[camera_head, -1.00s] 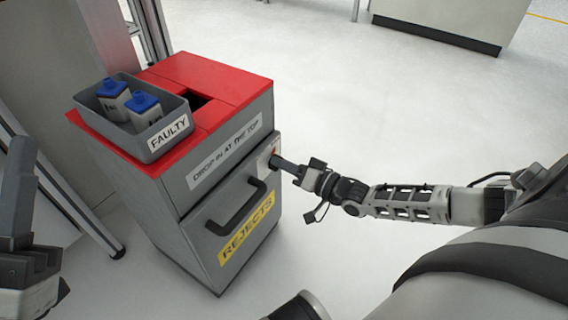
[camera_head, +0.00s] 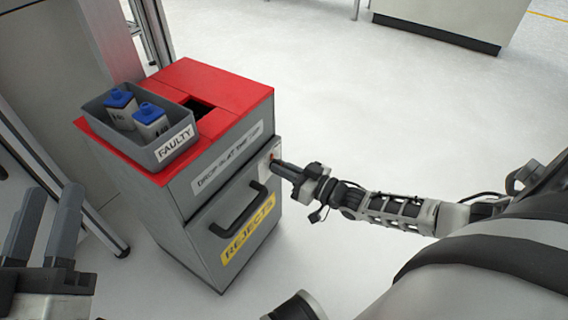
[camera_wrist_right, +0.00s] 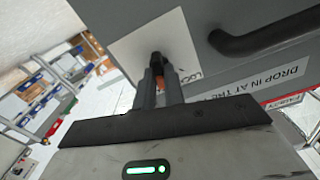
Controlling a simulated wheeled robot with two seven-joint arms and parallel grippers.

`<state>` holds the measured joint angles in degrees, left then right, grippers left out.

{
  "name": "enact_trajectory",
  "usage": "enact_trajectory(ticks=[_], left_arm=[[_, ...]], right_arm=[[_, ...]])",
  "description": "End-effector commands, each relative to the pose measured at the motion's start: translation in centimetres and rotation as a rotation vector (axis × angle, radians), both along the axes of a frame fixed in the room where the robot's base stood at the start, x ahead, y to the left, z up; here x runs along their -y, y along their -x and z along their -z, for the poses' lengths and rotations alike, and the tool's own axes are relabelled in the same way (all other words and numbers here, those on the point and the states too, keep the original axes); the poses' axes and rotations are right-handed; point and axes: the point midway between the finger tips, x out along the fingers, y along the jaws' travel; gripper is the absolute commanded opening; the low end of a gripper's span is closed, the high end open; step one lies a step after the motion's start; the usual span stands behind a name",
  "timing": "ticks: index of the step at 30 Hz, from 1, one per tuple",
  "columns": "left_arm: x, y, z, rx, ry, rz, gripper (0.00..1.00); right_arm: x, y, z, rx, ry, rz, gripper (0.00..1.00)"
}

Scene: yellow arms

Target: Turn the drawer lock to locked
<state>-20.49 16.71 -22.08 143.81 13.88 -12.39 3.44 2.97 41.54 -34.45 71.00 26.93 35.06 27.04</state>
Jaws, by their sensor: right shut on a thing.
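The drawer lock is on a pale plate (camera_wrist_right: 135,50) at the upper right of the cabinet front. My right gripper (camera_head: 275,165) reaches it from the right. In the right wrist view my right gripper (camera_wrist_right: 158,75) is shut on the lock's dark knob (camera_wrist_right: 157,58), with an orange patch beside it. The fingers hide much of the knob, so its exact angle is hard to tell. The drawer (camera_head: 205,253) looks closed, with a black handle (camera_head: 240,212) and a yellow REJECTS label (camera_head: 247,231). My left gripper (camera_head: 52,210) is open and empty at the left edge, away from the cabinet.
On the cabinet's red top (camera_head: 228,88) sits a grey FAULTY bin (camera_head: 150,153) holding two blue-capped bottles (camera_head: 150,120). A dark opening (camera_head: 198,108) lies beside it. A metal frame stands left of the cabinet. The floor to the right is clear.

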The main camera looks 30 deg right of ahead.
Motion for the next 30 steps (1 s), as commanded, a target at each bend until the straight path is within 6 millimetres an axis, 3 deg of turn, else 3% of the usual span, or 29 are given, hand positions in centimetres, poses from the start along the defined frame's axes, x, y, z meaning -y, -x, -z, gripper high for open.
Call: enact_trajectory(ticks=[15,30], left_arm=[[0.4,0.9,3.0,-0.270,0.067,0.035,0.36],[0.7,1.4,4.0,-0.359,0.087,0.054,0.36]], right_arm=[[-0.3,0.2,0.0,0.187,0.454,0.000,0.00],[-0.5,0.2,0.1,0.340,0.825,-0.001,0.00]])
